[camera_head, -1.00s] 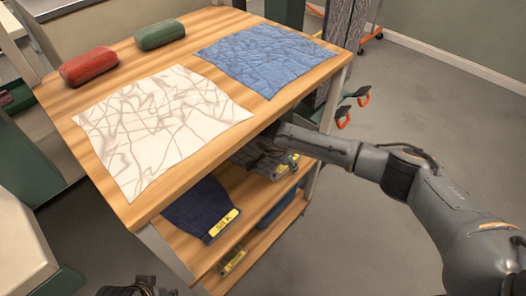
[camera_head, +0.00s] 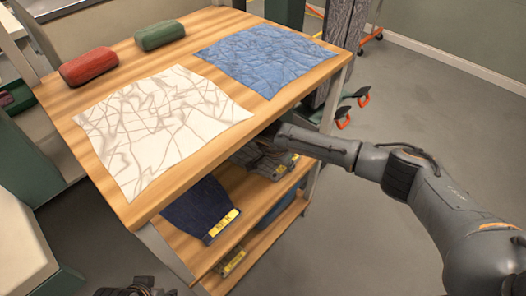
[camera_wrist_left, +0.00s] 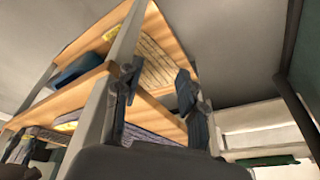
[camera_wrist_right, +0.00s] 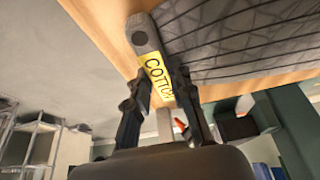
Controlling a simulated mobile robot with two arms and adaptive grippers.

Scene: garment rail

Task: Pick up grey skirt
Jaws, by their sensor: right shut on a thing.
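The grey skirt (camera_head: 262,158) is on the middle shelf, partly hidden under the top board and my right arm. In the right wrist view, the skirt (camera_wrist_right: 240,45) is dark grey with lines, with a grey end piece and a yellow tag reading COTTON (camera_wrist_right: 157,72). My right gripper (camera_wrist_right: 160,88) is shut on this tagged end, one finger on each side. In the head view, its fingers are hidden beneath the top board. My left gripper (camera_wrist_left: 157,92) is open and empty near the rack; only part of it (camera_head: 140,288) shows at the head view's bottom edge.
The top board (camera_head: 150,207) holds a white cloth (camera_head: 160,125), a blue cloth (camera_head: 265,57), a red case (camera_head: 90,67) and a green case (camera_head: 160,34). A dark blue garment (camera_head: 198,208) is on the middle shelf. The floor at right is clear.

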